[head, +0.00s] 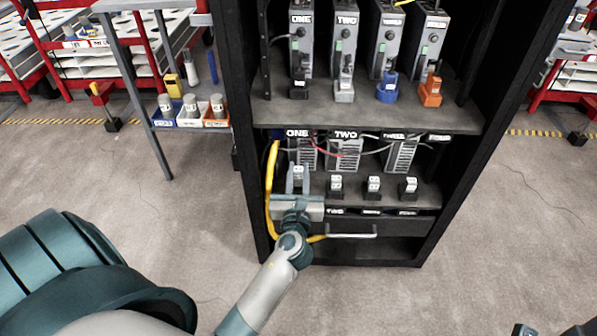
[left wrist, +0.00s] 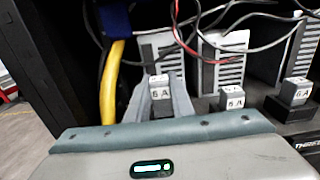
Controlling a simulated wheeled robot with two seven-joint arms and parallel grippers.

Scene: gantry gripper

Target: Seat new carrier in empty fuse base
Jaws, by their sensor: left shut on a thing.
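My left gripper (head: 297,177) is shut on a small light-grey fuse carrier (left wrist: 159,88) marked 6 A, at the far left of the cabinet's lower shelf. In the left wrist view, the fingers (left wrist: 162,100) stand on both sides of the carrier, which looks upright. The carrier's lower end and any fuse base under it are hidden by the gripper, so I cannot tell whether it touches a base. To its right, several similar carriers (head: 335,183) sit in black bases; one also shows close by in the left wrist view (left wrist: 232,98).
Grey finned units (head: 344,155) and loose wires stand behind the carriers. A yellow cable (head: 270,190) runs down the cabinet's left side. The upper shelf (head: 360,115) overhangs the row. A drawer handle (head: 351,236) is below. Black side walls bound the cabinet.

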